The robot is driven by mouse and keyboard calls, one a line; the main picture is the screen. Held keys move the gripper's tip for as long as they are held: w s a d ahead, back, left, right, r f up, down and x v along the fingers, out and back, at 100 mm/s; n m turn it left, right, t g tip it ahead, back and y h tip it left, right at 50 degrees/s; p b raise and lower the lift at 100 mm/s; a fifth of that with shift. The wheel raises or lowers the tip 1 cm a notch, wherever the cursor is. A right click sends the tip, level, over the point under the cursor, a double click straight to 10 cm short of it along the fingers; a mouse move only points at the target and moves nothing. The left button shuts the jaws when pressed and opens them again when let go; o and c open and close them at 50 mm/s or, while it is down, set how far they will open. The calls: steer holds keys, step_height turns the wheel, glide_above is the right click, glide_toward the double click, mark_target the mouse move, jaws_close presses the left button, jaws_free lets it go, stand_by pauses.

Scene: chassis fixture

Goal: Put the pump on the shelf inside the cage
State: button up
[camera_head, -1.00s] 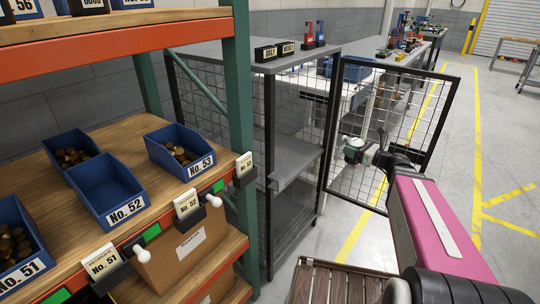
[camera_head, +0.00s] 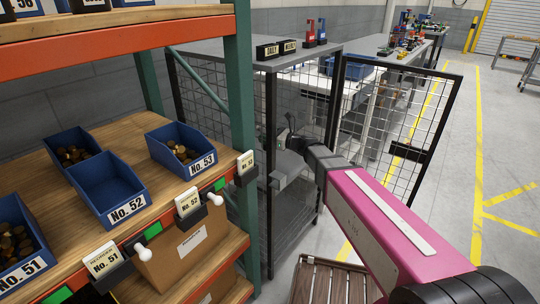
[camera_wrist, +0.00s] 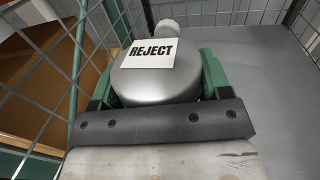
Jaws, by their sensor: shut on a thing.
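The pump (camera_wrist: 155,88) is a silver, rounded body with a white REJECT label and a pale knob at its far end. My gripper (camera_wrist: 158,72) is shut on it, with green fingers at both sides in the wrist view. In the head view my gripper (camera_head: 288,138) reaches through the open front of the cage (camera_head: 271,120), and the pump is mostly hidden there. The grey shelf (camera_head: 289,166) inside the cage shows below the gripper. In the wrist view the shelf (camera_wrist: 270,85) spreads to the right of the pump. I cannot tell whether the pump touches it.
The mesh cage door (camera_head: 448,108) stands open to the right of my arm. Wire mesh (camera_wrist: 85,50) runs close to the left of the pump. A rack with blue bins (camera_head: 108,190) stands at the left. A slatted wooden surface (camera_head: 330,283) is low in front.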

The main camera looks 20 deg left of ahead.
steer(key=shift+s+a, duration=0.2)
steer(key=shift+a, duration=0.9)
steer(key=shift+w+f, duration=0.2)
steer(key=shift+w, duration=0.05)
glide_above(281, 158)
step_height(281, 158, down, 6)
steer(key=f, duration=0.1)
steer(key=shift+s+d+f, duration=0.15)
steer(key=shift+f, duration=1.6)
steer(key=o, duration=1.3)
steer(key=shift+f, duration=0.15)
